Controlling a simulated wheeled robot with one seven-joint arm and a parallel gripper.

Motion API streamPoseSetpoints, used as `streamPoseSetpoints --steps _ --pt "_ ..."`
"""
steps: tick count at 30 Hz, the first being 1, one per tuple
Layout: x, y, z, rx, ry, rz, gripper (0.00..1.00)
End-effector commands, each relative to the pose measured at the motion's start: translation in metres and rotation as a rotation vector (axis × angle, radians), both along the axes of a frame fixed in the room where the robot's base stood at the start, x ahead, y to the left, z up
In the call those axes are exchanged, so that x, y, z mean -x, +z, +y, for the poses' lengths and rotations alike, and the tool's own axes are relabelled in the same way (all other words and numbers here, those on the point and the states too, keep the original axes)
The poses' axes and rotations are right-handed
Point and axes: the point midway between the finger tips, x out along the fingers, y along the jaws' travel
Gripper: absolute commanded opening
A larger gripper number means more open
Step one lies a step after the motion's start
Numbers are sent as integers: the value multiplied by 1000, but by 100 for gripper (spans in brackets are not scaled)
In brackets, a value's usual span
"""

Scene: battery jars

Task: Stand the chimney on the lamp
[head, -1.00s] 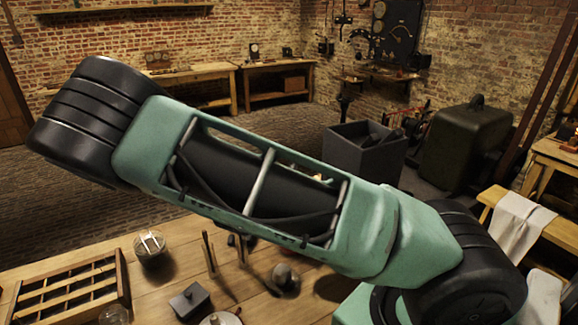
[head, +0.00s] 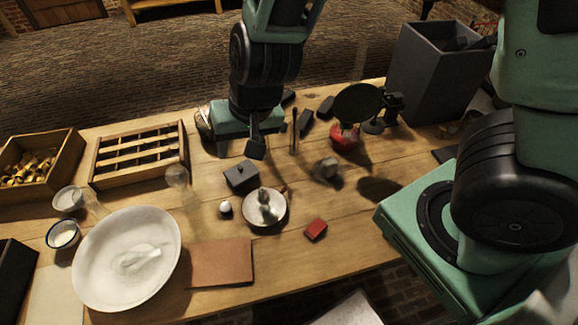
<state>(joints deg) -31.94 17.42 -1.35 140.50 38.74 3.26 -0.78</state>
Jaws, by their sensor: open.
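A clear glass piece (head: 178,183), which looks like the chimney, stands by the right end of the wooden rack. A red-based piece (head: 344,138) with a round dark disc stands at the back right and may be the lamp; I cannot tell for sure. A grey metal piece (head: 265,205) sits in a white dish at the middle. My gripper (head: 250,147) points down over the back of the table, behind the dark lidded box, open, with no chimney in it. It is right of and behind the glass piece. A glass jar is partly hidden at its left side.
The slatted wooden rack (head: 138,153) and a box of brass parts (head: 38,160) stand at left. A big white bowl (head: 90,270), brown mat (head: 222,265), dark lidded box (head: 241,175) and red block (head: 316,229) lie nearer.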

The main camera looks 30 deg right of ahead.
Motion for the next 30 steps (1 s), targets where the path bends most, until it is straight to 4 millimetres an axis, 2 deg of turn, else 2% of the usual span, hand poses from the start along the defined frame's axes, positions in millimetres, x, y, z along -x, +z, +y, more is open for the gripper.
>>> streamPoseSetpoints --steps 1,3,6,9,14,24,30 --pt "27 21 13 -21 136 29 46" --pt "65 42 21 -5 327 75 46" --pt "110 62 14 68 548 118 46" --pt "138 73 -1 157 691 144 46" --pt "155 80 -16 242 787 162 46" --pt "156 81 -17 248 794 164 46" --pt "156 46 -17 248 792 164 46"
